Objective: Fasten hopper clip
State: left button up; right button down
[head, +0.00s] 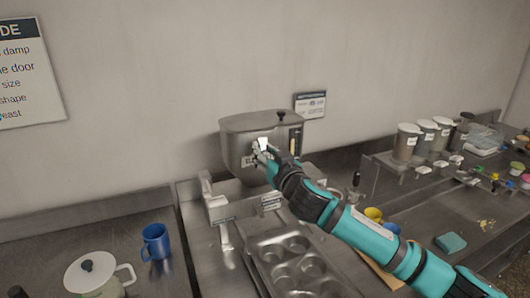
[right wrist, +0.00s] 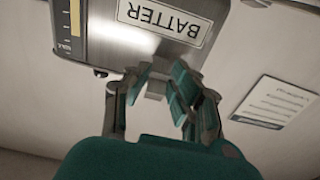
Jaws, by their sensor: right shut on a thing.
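The metal hopper (head: 240,135) stands against the back wall, its lid on top. It fills the upper part of the right wrist view, with an upside-down BATTER label (right wrist: 165,28). My right gripper (head: 262,152) is at the hopper's front. In the right wrist view its fingers (right wrist: 155,95) are shut around a small grey metal piece, the hopper clip (right wrist: 156,84), at the edge of the hopper body. The fingers partly hide the clip, and I cannot tell whether it is latched. My left gripper is not in view.
A muffin tin (head: 285,262) lies below the hopper. A blue mug (head: 156,242) and a white lidded pot (head: 95,275) stand at the left. Several lidded canisters (head: 407,142) stand on a shelf at the right. A teal sponge (head: 451,242) lies on the right counter.

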aim_at(263, 140)
jog(key=shift+w+r+g+h+p, duration=0.1)
jog(key=shift+r+g+h+p, duration=0.65)
jog(key=shift+p, duration=3.05)
jog(key=shift+a+r+g+y+p, duration=0.1)
jog(key=shift+r+g+y+p, duration=0.25)
jog(key=shift+g, duration=0.4)
jog(key=shift+w+g, duration=0.1)
jog(key=shift+g, duration=0.2)
jog(key=shift+w+a+r+g+h, duration=0.1)
jog(key=shift+g+h, duration=0.15)
jog(key=shift+g, duration=0.3)
jog(key=shift+w+d+r+g+h, duration=0.1)
jog(key=shift+w+g+h, duration=0.1)
jog(key=shift+g, duration=0.3)
jog(key=shift+w+a+r+g+h, duration=0.1)
jog(key=shift+g+h, duration=0.15)
jog(key=shift+g, duration=0.3)
jog(key=c, duration=1.2)
grip_release()
jog(key=shift+o, duration=0.2)
